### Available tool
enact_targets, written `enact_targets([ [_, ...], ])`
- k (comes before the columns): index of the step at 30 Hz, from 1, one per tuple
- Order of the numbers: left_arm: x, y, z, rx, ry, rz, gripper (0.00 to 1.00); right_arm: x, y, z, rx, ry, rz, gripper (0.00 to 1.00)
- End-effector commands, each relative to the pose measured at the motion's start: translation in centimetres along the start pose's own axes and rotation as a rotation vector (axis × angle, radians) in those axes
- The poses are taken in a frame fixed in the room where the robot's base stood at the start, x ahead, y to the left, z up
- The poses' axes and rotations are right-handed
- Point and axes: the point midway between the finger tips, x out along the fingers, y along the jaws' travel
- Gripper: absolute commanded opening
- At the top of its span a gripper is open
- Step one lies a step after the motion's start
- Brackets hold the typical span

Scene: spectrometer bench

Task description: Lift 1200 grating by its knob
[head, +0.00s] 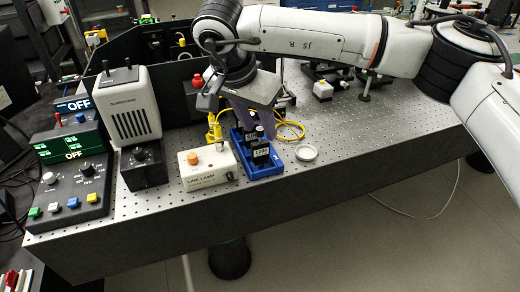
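A blue rack (262,171) stands on the perforated bench top and holds dark gratings with white labels. The front grating (260,153) has a label that looks like 1200, but it is too small to read surely. A small light knob (260,130) shows above the gratings. My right gripper (256,126) comes from above over the rack, fingers pointing down and apart around the knob area. I see no clear contact, and the fingers partly hide the rear of the rack. My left gripper is not in view.
A white line lamp box (207,170) stands just left of the rack. A round white dish (306,153) lies to its right, with a yellow cable (291,124) behind. A grey lamp housing (130,105) and control box (70,190) stand left.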

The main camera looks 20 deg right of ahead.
Motion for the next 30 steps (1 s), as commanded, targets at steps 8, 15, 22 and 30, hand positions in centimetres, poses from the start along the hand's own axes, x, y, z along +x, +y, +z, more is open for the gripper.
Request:
enact_targets([
  [8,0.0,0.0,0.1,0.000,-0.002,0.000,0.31,-0.1,0.0,0.0,0.000,0.000,-0.001,0.01],
  [15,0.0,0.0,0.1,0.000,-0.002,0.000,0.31,-0.1,0.0,0.0,0.001,0.001,-0.002,0.00],
  [22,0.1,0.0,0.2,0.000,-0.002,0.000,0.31,-0.8,-0.1,-0.3,0.003,0.002,-0.004,0.00],
  [30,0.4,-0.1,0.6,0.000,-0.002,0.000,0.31,-5.5,-0.1,-2.2,0.002,0.002,-0.006,0.00],
])
